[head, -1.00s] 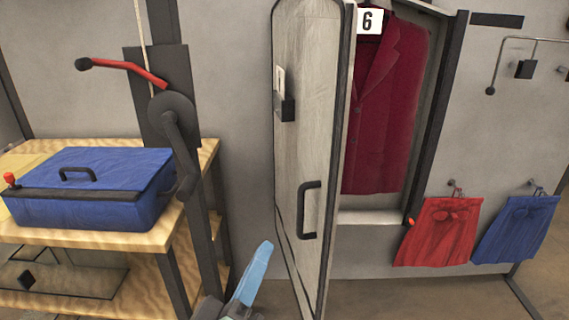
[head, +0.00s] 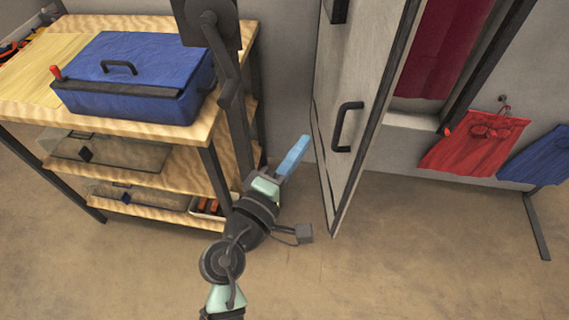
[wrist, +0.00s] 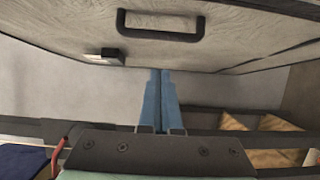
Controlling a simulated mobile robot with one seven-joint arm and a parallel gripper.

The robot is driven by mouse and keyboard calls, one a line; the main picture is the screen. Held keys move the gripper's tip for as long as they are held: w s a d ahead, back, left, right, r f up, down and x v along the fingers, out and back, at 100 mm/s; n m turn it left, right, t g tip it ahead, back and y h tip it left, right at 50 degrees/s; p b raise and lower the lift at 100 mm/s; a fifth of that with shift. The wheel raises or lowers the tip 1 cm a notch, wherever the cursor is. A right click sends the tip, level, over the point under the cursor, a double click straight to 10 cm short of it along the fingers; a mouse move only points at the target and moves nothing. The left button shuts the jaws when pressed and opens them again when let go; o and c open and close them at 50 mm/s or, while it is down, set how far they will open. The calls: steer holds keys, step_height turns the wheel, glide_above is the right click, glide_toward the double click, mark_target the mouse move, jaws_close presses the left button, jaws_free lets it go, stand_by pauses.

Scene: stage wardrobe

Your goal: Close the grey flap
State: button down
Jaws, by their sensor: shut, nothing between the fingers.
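The grey flap (head: 358,75) is a tall door with a dark edge and a black bar handle (head: 345,127). It stands wide open on a cabinet holding a dark red jacket (head: 447,40). In the wrist view the flap (wrist: 235,48) spans the top, with its handle (wrist: 160,34) upper middle. My gripper (head: 300,147) is left of the flap, near handle height in the picture. Its blue fingers (wrist: 161,80) are together and empty. They appear apart from the handle; whether they touch the flap's face is unclear.
A wooden shelf unit (head: 150,132) with a blue case (head: 130,75) stands left of my arm. Red (head: 470,145) and blue (head: 540,155) garments hang on the right. The floor (head: 400,260) in front is clear.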

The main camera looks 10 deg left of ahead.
steer(key=shift+w+d+p, duration=0.2)
steer(key=shift+w+d, duration=0.45)
steer(key=shift+d, duration=0.35)
steer(key=shift+w+d+p, duration=0.2)
steer(key=shift+w+d, duration=0.45)
steer(key=shift+d, duration=0.3)
